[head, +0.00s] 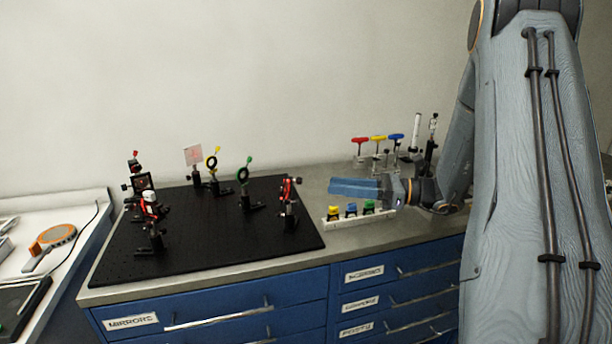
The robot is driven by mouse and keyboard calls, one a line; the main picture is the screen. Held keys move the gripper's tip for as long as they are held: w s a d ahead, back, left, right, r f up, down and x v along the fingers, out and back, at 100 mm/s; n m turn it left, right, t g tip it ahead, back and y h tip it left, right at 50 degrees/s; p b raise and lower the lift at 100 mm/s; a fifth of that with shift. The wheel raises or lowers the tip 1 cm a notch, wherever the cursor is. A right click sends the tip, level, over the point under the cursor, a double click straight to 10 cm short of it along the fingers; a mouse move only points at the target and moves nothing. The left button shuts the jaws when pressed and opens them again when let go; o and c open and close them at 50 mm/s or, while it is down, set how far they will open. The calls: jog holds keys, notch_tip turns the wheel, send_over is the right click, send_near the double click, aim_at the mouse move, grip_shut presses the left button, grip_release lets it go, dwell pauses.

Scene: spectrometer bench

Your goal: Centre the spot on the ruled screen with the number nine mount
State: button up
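A small pale screen (193,155) stands on a post at the back of the black breadboard (205,252). A faint reddish mark shows on it, but its ruling and the spot's exact place are too small to make out. Red-and-black optical mounts stand at the back left (135,162), front left (151,212) and right (289,197) of the board. I can read no numbers, so I cannot tell which is number nine. My gripper (352,187), with blue fingers, is right of the board, above the bench. The fingers overlap in this view and their gap is hidden.
A white strip (360,217) with coloured knobs lies below my gripper. Coloured T-handles (378,139) stand behind. Labelled blue drawers (205,309) are below. A white side table (60,220) is left.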

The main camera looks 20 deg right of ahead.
aim_at(299, 181)
jog(key=p+x, duration=0.3)
jog(key=x, duration=0.5)
jog(key=shift+w, duration=0.15)
grip_shut()
